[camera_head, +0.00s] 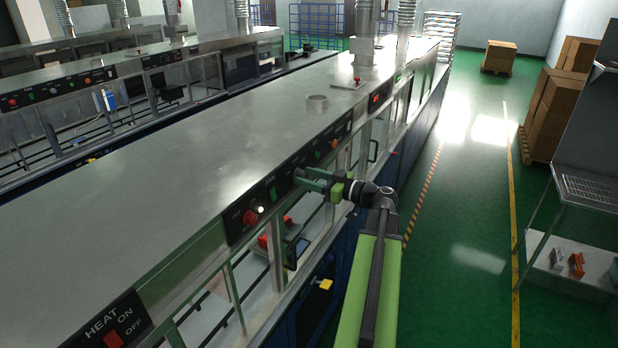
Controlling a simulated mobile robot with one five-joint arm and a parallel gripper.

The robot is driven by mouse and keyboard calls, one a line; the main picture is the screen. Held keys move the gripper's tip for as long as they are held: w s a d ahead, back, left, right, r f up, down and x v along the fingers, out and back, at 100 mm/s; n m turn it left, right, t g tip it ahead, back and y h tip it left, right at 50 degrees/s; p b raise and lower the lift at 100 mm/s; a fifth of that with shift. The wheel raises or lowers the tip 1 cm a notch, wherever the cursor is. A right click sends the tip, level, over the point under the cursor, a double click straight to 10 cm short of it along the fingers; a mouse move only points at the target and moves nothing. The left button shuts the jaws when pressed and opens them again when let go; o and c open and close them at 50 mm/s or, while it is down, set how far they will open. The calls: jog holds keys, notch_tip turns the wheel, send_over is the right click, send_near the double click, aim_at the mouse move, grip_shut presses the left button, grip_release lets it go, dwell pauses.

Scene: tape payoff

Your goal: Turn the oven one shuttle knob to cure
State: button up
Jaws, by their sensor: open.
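My gripper (301,178) is green and dark, at the end of my green arm. Its fingers point left at the black control strip (285,180) along the oven's upper front edge. The jaws are open, and I see nothing between them. I cannot tell whether the fingertips touch the strip. The strip carries a red button (250,217), a small white round part (261,209), a green part (272,194) and an orange-red part (333,143) further along. The labels are too small to read, so I cannot tell which control is the shuttle knob. The gripper covers part of the strip.
The long steel oven top (200,170) runs away into the distance. A HEAT ON/OFF panel (112,330) sits at lower left. A second line (110,70) stands behind. The green aisle (460,220) at right is clear, with cardboard boxes (552,110) and a shelf (580,262) beyond.

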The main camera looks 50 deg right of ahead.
jog(key=shift+c, duration=0.4)
grip_shut()
jog(key=shift+w+d, duration=0.1)
jog(key=shift+m, duration=0.4)
jog(key=m, duration=1.1)
dwell(0.4)
jog(key=shift+a, duration=0.2)
